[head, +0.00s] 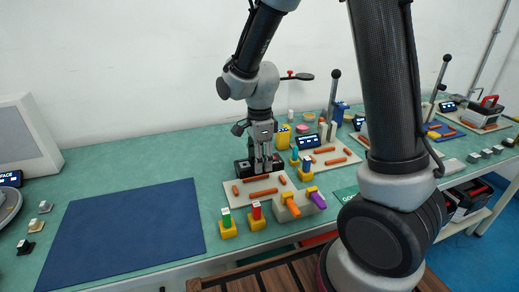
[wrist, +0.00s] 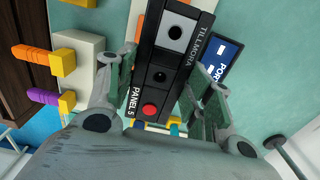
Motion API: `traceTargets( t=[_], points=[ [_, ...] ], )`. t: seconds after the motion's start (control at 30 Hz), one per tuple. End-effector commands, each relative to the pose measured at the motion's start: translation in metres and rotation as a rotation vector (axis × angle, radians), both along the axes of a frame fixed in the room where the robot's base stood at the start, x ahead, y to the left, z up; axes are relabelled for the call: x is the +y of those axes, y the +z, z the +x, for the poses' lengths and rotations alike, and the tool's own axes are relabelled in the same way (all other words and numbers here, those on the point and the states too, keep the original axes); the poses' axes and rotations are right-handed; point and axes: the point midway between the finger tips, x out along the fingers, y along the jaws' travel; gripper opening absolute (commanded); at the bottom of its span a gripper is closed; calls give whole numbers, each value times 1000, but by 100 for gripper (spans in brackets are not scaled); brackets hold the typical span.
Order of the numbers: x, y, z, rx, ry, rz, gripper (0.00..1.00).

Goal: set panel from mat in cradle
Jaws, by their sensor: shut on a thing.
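My gripper (head: 262,148) points down and is shut on a black panel (head: 241,169). The dark blue mat (head: 125,232) at the left is bare.
Yellow blocks with green (head: 227,224) and red (head: 256,217) plugs stand in front of the board. A pale block (head: 286,213) holds orange and purple plugs. A second orange-barred board (head: 334,162) and a small display (head: 308,141) are to the right.

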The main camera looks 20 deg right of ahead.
Motion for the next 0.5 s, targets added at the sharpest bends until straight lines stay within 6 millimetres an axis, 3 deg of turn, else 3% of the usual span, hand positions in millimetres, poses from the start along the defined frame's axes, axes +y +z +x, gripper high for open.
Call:
traceTargets(
  t=[0.5],
  points=[
    [0, -55, 0, 2, 0, -1, 21]
  ],
)
